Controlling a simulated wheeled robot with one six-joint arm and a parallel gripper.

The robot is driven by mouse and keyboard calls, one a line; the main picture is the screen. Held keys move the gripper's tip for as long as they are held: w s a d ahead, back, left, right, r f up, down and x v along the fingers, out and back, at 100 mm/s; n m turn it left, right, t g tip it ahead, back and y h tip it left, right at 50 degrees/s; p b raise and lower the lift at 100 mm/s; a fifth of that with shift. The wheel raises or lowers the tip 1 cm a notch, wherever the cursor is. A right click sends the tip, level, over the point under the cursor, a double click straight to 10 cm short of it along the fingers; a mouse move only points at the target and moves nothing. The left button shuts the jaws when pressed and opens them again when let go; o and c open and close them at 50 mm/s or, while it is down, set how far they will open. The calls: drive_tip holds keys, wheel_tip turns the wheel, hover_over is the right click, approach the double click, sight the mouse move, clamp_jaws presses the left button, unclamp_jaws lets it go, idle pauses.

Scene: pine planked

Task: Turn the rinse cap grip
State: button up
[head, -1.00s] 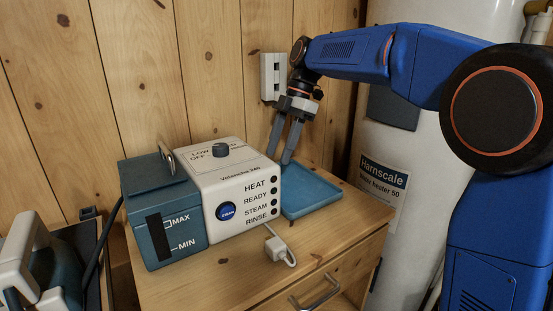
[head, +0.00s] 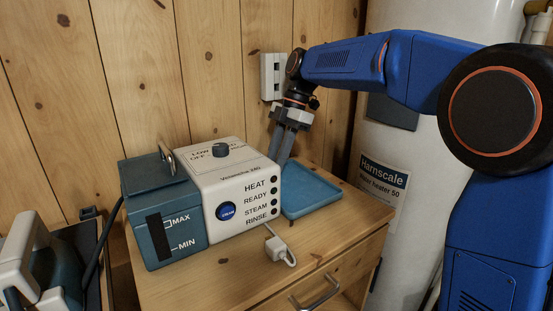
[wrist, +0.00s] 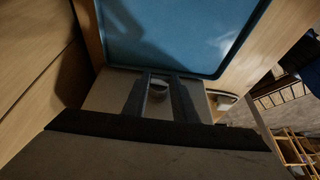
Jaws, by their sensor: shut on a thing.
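The white steam unit (head: 236,187) with its blue-grey water tank (head: 160,205) stands on the wooden cabinet. My gripper (head: 281,158) reaches down at the unit's far right side, beside the blue tray, and its fingertips are partly hidden behind the unit in the head view. In the wrist view, my gripper (wrist: 160,82) has its two fingers on either side of a small, pale rounded part, the rinse cap grip (wrist: 157,90), and is shut on it. The cap grip is dim there and cannot be seen in the head view.
The blue tray (head: 310,190) lies close to the unit's right side; it fills the top of the wrist view (wrist: 180,35). A wall socket (head: 270,77) and the water heater (head: 440,150) stand behind and right.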

drive_tip(key=shift+w+a+f+m+g+h, duration=0.1)
drive_tip(key=shift+w+a+m+g+h, duration=0.1)
drive_tip(key=shift+g+h, duration=0.25)
drive_tip(key=shift+w+a+m+g+h, duration=0.15)
drive_tip(key=shift+g+h, duration=0.1)
drive_tip(key=shift+g, duration=0.4)
drive_tip(key=shift+d, duration=0.1)
drive_tip(key=o, duration=1.1)
drive_tip(key=shift+v, duration=3.8)
